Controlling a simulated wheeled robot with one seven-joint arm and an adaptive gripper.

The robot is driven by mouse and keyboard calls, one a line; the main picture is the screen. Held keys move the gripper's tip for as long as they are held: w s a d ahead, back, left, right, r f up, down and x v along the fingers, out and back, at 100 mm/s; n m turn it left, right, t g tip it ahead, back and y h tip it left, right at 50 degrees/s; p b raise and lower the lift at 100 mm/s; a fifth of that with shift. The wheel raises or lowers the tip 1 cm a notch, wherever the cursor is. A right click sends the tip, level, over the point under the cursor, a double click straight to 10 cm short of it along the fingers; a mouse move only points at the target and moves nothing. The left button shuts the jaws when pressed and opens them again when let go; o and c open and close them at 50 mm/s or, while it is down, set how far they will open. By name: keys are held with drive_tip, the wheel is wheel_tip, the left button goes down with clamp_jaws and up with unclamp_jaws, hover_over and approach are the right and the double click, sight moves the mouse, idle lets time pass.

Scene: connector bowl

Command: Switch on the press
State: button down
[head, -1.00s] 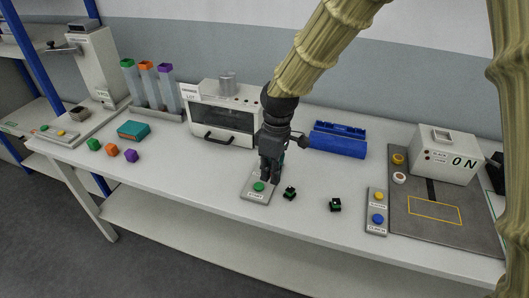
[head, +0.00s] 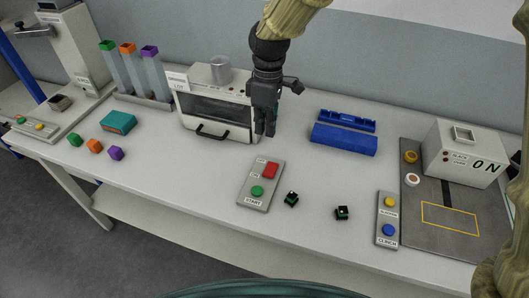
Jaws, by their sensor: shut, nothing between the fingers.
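A grey control panel (head: 249,202) lies on the table at the centre. My gripper (head: 265,132) is shut and empty, above and behind the panel, pointing down, apart from the switch. I cannot tell for sure which machine is the press. A white box machine (head: 462,152) at the right shows "0N" on its front. A windowed machine (head: 218,107) stands behind the panel. Another machine with a handle (head: 72,48) stands at the far left.
Two small dark-green connectors (head: 291,199) (head: 342,213) lie right of the panel. A blue bin (head: 343,139) lies behind them. A second panel (head: 388,221) has yellow and blue buttons.

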sight(264, 171)
drive_tip(key=f+p, duration=0.1)
drive_tip(key=f, duration=0.3)
drive_tip(key=s+f+p, duration=0.1)
drive_tip(key=f, duration=0.4)
drive_tip(key=f+p, duration=0.1)
drive_tip(key=f, duration=0.3)
drive_tip(key=shift+s+a+f+p, duration=0.25)
drive_tip(key=shift+s+f+p, duration=0.05)
drive_tip(key=shift+f+p, duration=0.1)
drive_tip(key=shift+d, duration=0.1)
